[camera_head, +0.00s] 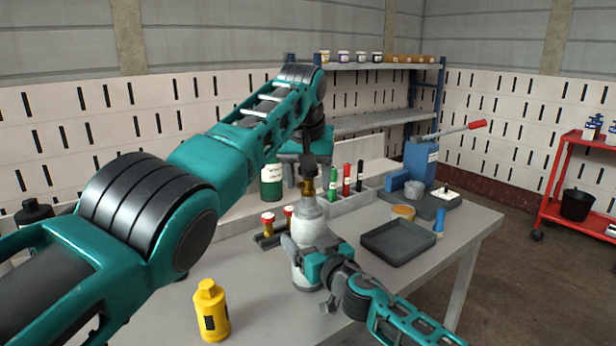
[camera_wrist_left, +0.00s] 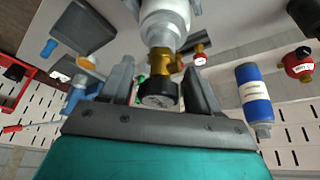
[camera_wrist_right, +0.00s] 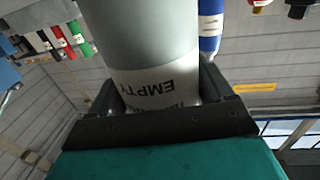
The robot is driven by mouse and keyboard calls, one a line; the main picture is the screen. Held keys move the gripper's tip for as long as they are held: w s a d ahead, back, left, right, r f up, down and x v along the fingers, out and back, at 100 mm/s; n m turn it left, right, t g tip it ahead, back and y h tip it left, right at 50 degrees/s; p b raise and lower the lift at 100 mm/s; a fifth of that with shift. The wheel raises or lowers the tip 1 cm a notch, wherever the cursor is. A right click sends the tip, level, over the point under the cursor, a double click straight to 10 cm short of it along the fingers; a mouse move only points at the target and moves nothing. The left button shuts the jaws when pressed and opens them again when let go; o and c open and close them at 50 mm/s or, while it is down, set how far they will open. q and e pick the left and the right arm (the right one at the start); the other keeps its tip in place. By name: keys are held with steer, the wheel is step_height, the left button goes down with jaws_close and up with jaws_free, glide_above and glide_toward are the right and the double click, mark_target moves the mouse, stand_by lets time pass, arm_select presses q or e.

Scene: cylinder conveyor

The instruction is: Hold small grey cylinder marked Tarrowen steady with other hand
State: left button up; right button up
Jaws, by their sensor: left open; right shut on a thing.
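The small grey cylinder (camera_head: 309,234) stands upright on the table in the head view, with a brass valve (camera_head: 308,189) on top. In the right wrist view its label (camera_wrist_right: 165,85) reads EMPTY, with a second line mostly hidden, so I cannot confirm the name Tarrowen. My right gripper (camera_head: 313,268) is shut around the cylinder's lower body. My left gripper (camera_head: 308,166) points down from above.
A yellow cylinder (camera_head: 211,312) stands at the front left. A dark tray (camera_head: 397,242) lies to the right. A blue hand pump (camera_head: 420,160) is at the back right. The table front between is clear.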

arm_select(q)
steer(key=m+h, duration=0.1)
steer(key=m, duration=0.2)
steer(key=m+g+h, duration=0.1)
steer(key=m, duration=0.2)
stand_by(0.8)
jaws_close()
steer(key=shift+n, duration=0.4)
steer(key=n+y, duration=0.1)
steer(key=n, duration=0.1)
steer(key=n+t+y, duration=0.1)
steer(key=n, duration=0.2)
jaws_free()
stand_by(0.3)
